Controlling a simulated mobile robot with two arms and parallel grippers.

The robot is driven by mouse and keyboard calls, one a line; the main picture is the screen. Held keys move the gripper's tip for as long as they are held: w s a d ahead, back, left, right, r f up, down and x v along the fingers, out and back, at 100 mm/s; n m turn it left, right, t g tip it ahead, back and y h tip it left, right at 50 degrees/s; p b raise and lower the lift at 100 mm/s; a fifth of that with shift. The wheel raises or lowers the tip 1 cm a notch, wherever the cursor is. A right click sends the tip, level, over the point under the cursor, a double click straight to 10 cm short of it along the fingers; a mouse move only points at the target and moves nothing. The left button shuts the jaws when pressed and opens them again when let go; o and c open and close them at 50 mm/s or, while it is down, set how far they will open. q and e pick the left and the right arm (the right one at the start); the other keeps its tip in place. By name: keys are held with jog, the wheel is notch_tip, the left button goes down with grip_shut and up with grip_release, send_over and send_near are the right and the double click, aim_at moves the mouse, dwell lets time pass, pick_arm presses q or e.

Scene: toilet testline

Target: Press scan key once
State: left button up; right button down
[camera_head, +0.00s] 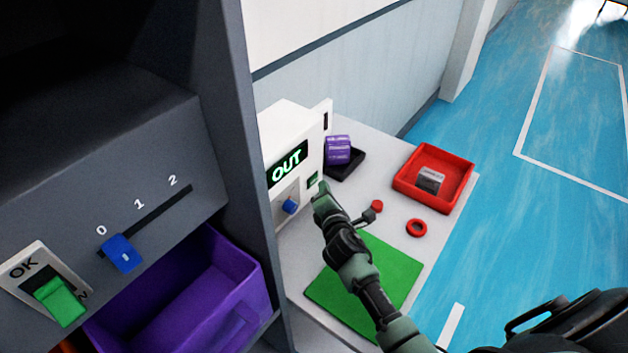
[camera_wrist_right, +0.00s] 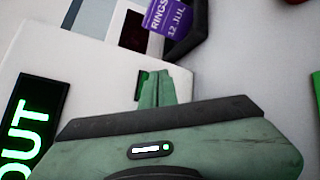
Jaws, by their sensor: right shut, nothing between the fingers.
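A white device (camera_head: 292,122) with a lit green display (camera_head: 287,163) reading "OUT" stands on the table. A small dark green key (camera_head: 312,179) sits on its front, right of the display; I take it to be the scan key. My right gripper (camera_head: 320,190) is shut and empty, its tips right at this key. In the right wrist view the shut fingers (camera_wrist_right: 160,88) overlap the green key (camera_wrist_right: 142,78) and hide most of it. I cannot tell whether they touch it. My left gripper is not in view.
A blue knob (camera_head: 290,206) is on the device below the display. Purple labelled items (camera_head: 338,149) stand in a black tray. A red tray (camera_head: 456,192) holds a grey box (camera_head: 430,179). A red ring (camera_head: 416,228) and green mat (camera_head: 408,262) lie nearby. A dark cabinet (camera_head: 240,130) stands left.

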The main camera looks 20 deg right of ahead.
jog(key=shift+s+d+p, duration=0.25)
jog(key=shift+s+d, duration=0.2)
jog(key=shift+s, duration=0.3)
jog(key=shift+s+d+p, duration=0.3)
jog(key=shift+s+d, duration=0.1)
jog(key=shift+s, duration=0.3)
jog(key=shift+s+d+p, duration=0.25)
jog(key=shift+s+d, duration=0.2)
jog(key=shift+s, duration=0.3)
